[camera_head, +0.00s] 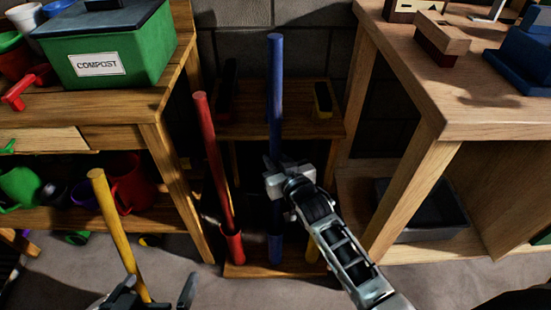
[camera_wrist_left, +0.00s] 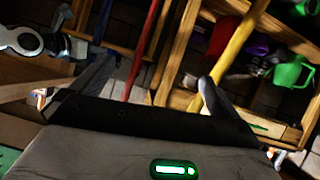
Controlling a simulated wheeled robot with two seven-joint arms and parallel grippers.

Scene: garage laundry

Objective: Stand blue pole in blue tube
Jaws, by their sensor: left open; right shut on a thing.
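The blue pole (camera_head: 275,85) stands upright in the head view, in front of the wooden rack. My right gripper (camera_head: 277,178) is shut on it around its middle. The blue tube (camera_head: 275,250) is at the rack's low front board, directly under the pole. The pole's lower end lines up with the tube's mouth and appears to meet it; I cannot tell how deep it sits. My left gripper (camera_head: 156,290) is open at the bottom of the head view, its fingers also showing in the left wrist view (camera_wrist_left: 150,95), away from the blue pole.
A red pole (camera_head: 212,150) leans in a red tube (camera_head: 232,246) to the left. A yellow pole (camera_head: 115,222) slants beside my left gripper. Wooden benches (camera_head: 158,105) (camera_head: 440,125) flank the rack (camera_head: 245,128).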

